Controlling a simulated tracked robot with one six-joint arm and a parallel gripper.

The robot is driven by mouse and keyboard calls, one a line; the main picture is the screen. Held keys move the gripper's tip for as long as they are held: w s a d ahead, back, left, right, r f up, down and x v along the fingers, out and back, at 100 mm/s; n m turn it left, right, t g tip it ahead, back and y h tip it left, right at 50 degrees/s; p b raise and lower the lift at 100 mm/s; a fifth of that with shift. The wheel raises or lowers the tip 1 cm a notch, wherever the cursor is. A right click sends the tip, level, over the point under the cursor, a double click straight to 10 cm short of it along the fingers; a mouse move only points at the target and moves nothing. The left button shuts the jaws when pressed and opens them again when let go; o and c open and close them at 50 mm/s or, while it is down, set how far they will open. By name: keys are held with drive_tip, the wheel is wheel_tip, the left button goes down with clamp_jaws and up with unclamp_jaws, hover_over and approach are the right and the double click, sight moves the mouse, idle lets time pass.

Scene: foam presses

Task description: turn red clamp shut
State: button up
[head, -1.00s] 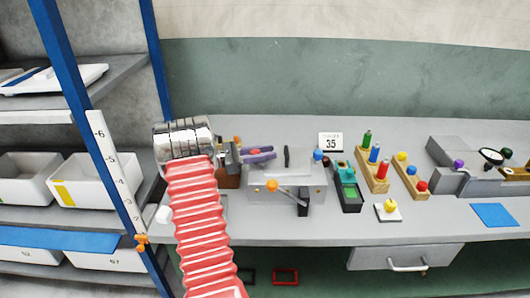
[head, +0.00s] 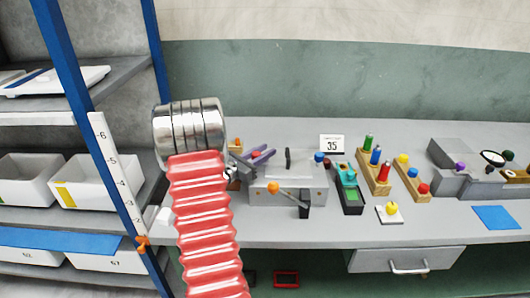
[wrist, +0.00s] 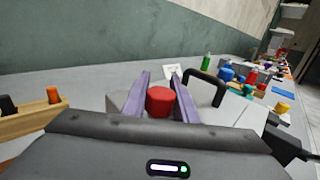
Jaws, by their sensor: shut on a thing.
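The red clamp shows in the wrist view as a faceted red knob (wrist: 160,101) between two purple fingers. In the head view a small red part of the clamp (head: 256,155) shows between the same fingers, left of the grey press block (head: 285,186). My gripper (wrist: 159,84) is shut on the red clamp, with one finger along each side. In the head view my gripper (head: 264,152) is tilted, its fingers pointing up to the right. The clamp's lower part is hidden behind my gripper body.
The press has an orange-knobbed lever (head: 273,188) in front and a black handle (head: 288,158). A card marked 35 (head: 332,145) stands behind. Peg blocks (head: 374,177) stand to the right. A wooden block with an orange peg (wrist: 53,95) is left. Shelving with a blue post (head: 77,75) bounds the left.

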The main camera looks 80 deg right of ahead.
drive_tip(key=shift+w+d+r+n+t+h, duration=0.15)
drive_tip(key=shift+w+n+t+h, duration=0.15)
drive_tip(key=shift+t, duration=0.2)
drive_tip(key=o, duration=1.1)
drive_tip(key=shift+c, duration=0.2)
drive_tip(key=shift+s, duration=0.1)
drive_tip(key=v, duration=1.4)
drive_tip(key=shift+d, duration=0.1)
